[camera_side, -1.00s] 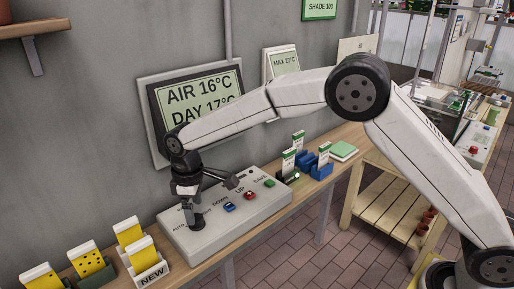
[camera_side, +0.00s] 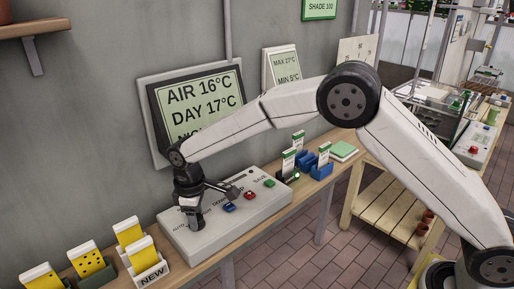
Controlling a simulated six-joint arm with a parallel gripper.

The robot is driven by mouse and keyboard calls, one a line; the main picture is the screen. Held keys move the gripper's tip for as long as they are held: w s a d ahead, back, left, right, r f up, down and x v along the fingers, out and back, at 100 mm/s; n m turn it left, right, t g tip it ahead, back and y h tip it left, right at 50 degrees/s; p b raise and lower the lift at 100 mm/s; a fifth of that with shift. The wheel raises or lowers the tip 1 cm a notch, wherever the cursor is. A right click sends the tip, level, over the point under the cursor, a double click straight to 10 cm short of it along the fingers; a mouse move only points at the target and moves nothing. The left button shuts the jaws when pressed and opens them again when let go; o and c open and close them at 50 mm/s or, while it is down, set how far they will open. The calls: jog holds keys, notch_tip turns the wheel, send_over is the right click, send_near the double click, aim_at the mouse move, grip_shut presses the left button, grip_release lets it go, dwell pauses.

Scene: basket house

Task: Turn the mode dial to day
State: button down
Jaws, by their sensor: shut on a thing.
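The mode dial (camera_side: 197,222) is a dark knob at the left end of the grey control box (camera_side: 170,240), beside the "AUTO" lettering. My gripper (camera_side: 193,208) points down over the dial and is shut on it; the fingers and wrist hide most of the dial, and I cannot read which mode it points to. On the box to the right are a blue button (camera_side: 229,207), a red button (camera_side: 250,195) and a green button (camera_side: 269,183). The wall display (camera_side: 200,108) behind reads AIR 16°C and DAY 17°C, with a lower line partly hidden by my arm.
The box stands on a wooden shelf (camera_side: 285,206) along the wall. Yellow cards in holders (camera_side: 90,262) stand at the left, one holder marked NEW. Blue holders with white labels (camera_side: 320,168) stand at the right. A small sign (camera_side: 285,68) reads MAX 27°C, MIN 5°C.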

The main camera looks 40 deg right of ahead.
jog(key=shift+m, duration=0.5)
jog(key=m, duration=1)
jog(key=shift+r+m, duration=0.1)
jog(key=shift+m, duration=0.3)
jog(key=shift+c, duration=0.9)
grip_release()
jog(key=shift+r, duration=3.9)
